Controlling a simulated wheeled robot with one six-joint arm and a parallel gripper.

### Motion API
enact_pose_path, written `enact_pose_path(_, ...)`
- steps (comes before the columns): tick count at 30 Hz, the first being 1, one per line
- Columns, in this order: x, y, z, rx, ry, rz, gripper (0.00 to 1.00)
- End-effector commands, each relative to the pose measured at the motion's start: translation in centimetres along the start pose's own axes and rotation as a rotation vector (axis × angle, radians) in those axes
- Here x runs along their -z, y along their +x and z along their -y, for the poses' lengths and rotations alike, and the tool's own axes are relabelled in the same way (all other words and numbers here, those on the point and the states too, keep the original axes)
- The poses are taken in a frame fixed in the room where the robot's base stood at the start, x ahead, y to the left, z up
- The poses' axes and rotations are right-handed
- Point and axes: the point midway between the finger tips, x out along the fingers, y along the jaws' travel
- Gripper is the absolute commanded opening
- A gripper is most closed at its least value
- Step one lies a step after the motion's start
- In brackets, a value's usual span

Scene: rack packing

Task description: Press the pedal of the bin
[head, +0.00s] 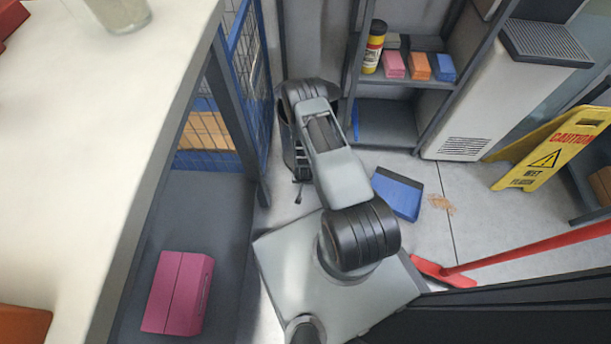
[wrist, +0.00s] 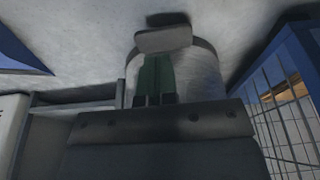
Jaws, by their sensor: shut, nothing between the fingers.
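The bin (wrist: 205,75) is a rounded grey metallic body in the middle of the wrist view. Its pedal (wrist: 164,39) is a flat grey plate standing out from the bin close to the floor. My gripper (wrist: 156,60) is shut and empty, its narrow green fingers pointing at the pedal. The fingertips are close to the pedal plate; I cannot tell whether they touch it. In the head view the bin (head: 286,135) is mostly hidden behind my arm, and the gripper and pedal cannot be made out clearly there.
A blue wire cage (head: 250,75) stands left of the bin, and a grey shelf (head: 405,115) stands to its right. A blue dustpan (head: 397,193), a red-handled broom (head: 525,248) and a yellow caution sign (head: 555,150) are on the right-hand floor. A white table (head: 90,130) is at left.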

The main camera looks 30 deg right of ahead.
Motion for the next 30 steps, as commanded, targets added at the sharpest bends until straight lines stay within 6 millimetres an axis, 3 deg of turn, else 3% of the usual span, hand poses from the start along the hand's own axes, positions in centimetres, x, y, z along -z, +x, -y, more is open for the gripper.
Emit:
enact_pose_path(3,0.1,-2.2,0.0,0.000,0.000,0.000,0.00)
enact_pose_path(10,0.0,-4.1,0.0,0.000,0.001,0.000,0.00)
enact_pose_path(30,0.0,-4.4,0.0,0.000,0.001,0.000,0.00)
